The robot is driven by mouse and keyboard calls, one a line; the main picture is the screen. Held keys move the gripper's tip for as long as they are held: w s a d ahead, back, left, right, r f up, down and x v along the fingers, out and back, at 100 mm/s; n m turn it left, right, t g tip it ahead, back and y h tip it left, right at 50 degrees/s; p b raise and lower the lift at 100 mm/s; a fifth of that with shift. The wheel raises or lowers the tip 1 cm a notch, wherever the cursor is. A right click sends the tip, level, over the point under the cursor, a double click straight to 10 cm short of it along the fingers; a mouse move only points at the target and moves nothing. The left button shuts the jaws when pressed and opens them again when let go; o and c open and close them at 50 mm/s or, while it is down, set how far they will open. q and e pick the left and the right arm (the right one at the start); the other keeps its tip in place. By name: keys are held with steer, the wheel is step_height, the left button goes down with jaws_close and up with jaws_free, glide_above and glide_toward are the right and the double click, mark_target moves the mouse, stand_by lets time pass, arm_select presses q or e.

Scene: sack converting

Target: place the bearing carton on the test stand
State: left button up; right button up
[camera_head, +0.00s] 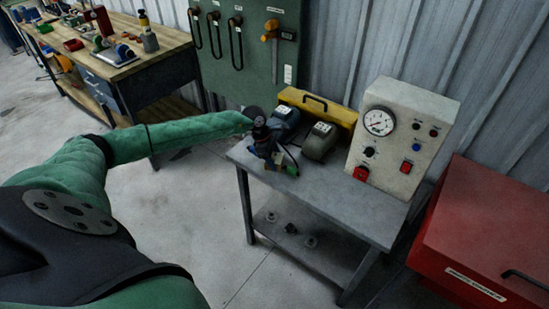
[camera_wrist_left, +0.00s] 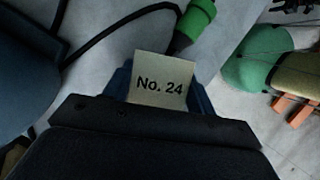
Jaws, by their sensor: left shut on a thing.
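My left gripper (camera_head: 266,152) is over the left end of the grey test stand (camera_head: 335,202), pointing down. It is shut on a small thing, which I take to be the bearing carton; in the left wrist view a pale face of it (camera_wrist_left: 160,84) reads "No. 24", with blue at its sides. The dark gripper body hides the lower part of that view. In the head view the carton is mostly hidden by the gripper, and I cannot tell whether it touches the stand's top. My right gripper is not in view.
A blue motor (camera_head: 286,118) and a grey-green one (camera_head: 320,142) stand close to the gripper, with a yellow toolbox (camera_head: 340,112) behind. A green cable connector (camera_wrist_left: 195,20) lies close by. A gauge panel (camera_head: 402,130) fills the right back. The stand's front is clear.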

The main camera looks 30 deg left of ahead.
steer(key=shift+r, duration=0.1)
arm_select(q)
steer(key=o, duration=1.1)
steer(key=shift+a+r, duration=0.15)
steer(key=shift+r, duration=0.15)
steer(key=shift+b+v, duration=2.2)
steer(key=shift+v, duration=3.5)
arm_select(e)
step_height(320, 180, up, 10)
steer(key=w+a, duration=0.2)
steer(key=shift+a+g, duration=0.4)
